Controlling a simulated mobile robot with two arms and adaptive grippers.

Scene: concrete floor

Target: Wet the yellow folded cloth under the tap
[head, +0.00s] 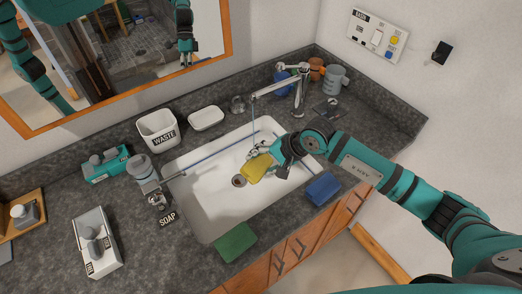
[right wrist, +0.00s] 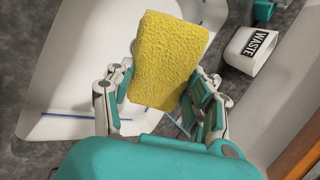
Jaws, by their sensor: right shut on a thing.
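The yellow folded cloth (head: 256,168) is held over the white sink basin (head: 205,205), near the drain. My right gripper (head: 263,157) is shut on it. In the right wrist view the cloth (right wrist: 165,60) sticks out between the two fingers of the gripper (right wrist: 160,100). The chrome tap (head: 298,95) stands at the sink's back right, its spout reaching left. A thin bluish vertical line, which looks like running water (head: 253,122), drops from the spout towards the gripper and cloth. I cannot tell whether it touches the cloth. My left gripper is not directly in view.
A blue cloth (head: 323,188) and a green cloth (head: 235,242) lie at the sink's front edge. A soap dispenser (head: 145,172), a waste bin (head: 158,130) and a white dish (head: 206,118) stand left and behind. Mugs (head: 336,79) stand behind the tap.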

